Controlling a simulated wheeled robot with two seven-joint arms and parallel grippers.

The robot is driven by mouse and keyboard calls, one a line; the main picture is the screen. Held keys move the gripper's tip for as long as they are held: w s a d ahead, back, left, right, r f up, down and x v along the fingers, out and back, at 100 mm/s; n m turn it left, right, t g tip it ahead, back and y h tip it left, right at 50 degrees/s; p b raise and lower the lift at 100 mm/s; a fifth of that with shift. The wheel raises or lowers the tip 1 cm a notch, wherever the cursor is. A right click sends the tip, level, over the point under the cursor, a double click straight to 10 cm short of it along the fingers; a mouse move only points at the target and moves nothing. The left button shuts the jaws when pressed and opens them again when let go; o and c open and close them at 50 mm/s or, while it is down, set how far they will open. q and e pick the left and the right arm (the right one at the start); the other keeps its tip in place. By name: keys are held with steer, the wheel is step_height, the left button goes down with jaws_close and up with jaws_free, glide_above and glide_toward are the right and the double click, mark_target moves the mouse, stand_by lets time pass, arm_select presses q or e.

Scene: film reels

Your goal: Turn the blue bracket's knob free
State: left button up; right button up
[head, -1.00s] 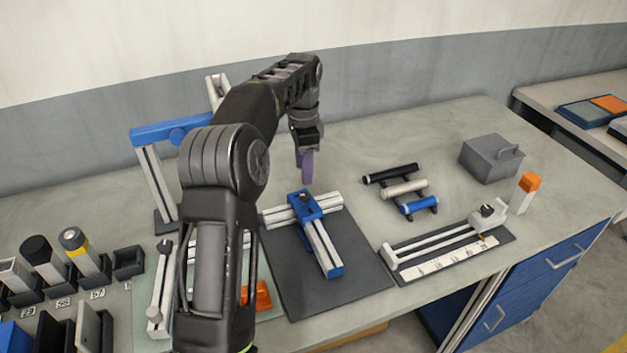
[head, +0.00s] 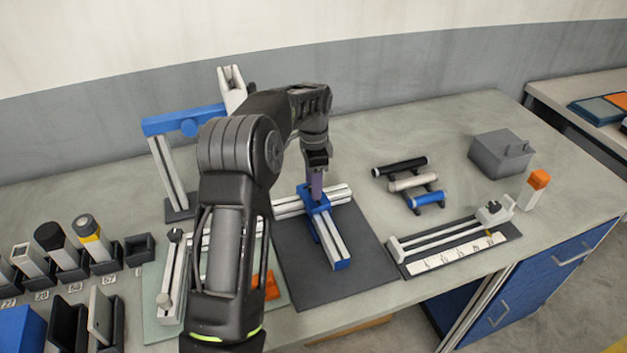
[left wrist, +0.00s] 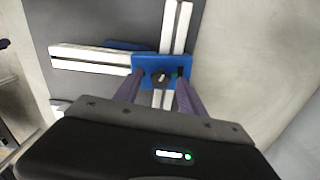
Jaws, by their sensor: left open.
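The blue bracket (head: 319,207) sits where the white rails (head: 333,238) cross on the dark mat (head: 365,245). It also shows in the left wrist view (left wrist: 146,62). Its knob (left wrist: 161,77), small and dark with a pale mark, sits on top near the bracket's middle. My left gripper (head: 316,190) points down at the bracket, with its purple fingers close above it. In the left wrist view, the fingers (left wrist: 160,84) are open, one on each side of the knob. I cannot tell whether they touch the bracket. The head view hides the knob behind the fingers. My right gripper is not in view.
A rack with black, white and blue rollers (head: 415,183) stands right of the mat. A slide with a scale strip (head: 460,252) lies front right, a grey box (head: 500,152) behind it. A blue-topped stand (head: 185,122) rises at the back left. Several holders stand left.

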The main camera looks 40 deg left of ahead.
arm_select(q)
jaws_close()
stand_by(0.5)
